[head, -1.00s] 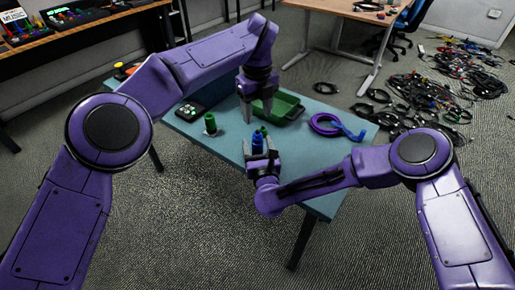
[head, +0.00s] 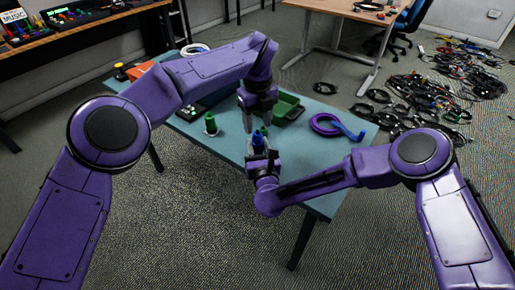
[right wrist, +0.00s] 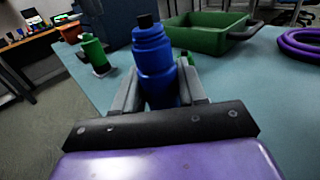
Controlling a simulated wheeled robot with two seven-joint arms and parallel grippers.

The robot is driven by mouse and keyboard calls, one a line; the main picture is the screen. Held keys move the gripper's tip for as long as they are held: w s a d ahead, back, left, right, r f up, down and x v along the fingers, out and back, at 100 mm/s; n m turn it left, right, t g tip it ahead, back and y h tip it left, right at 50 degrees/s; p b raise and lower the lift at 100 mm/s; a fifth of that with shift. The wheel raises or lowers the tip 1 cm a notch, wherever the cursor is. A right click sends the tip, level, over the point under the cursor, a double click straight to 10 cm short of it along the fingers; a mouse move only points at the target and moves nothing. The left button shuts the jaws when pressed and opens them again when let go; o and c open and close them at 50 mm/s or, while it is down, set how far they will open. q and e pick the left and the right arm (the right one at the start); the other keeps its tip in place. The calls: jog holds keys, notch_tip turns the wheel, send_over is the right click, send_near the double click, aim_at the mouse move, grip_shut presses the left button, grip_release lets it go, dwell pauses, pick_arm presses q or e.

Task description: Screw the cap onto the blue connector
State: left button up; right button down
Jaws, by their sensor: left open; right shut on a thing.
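The blue connector (right wrist: 153,65) stands upright between the fingers of my right gripper (right wrist: 160,92), which is shut on it. In the head view the blue connector (head: 258,140) shows above my right gripper, near the table's front edge. My left gripper (head: 258,124) is open and points down, with its fingertips close by the top of the connector. The connector's tip looks dark. A small green thing (right wrist: 191,60) shows just behind the connector. I cannot make out which thing is the cap, and nothing shows clearly between my left fingers.
A green connector (head: 210,122) stands upright to the left on the blue table (head: 225,145). A green tray (head: 289,105) lies behind my left gripper. A purple cable coil (head: 325,124) with a blue end is at right. A white cable (head: 195,49) lies at the back.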

aim_at(258, 131)
pick_arm(q)
jog(key=shift+f, duration=2.3)
grip_shut()
jog(key=m, duration=0.5)
jog(key=shift+m, duration=0.4)
jog(key=m, duration=0.6)
jog(key=shift+o, duration=0.8)
grip_release()
notch_tip(258, 131, up, 12)
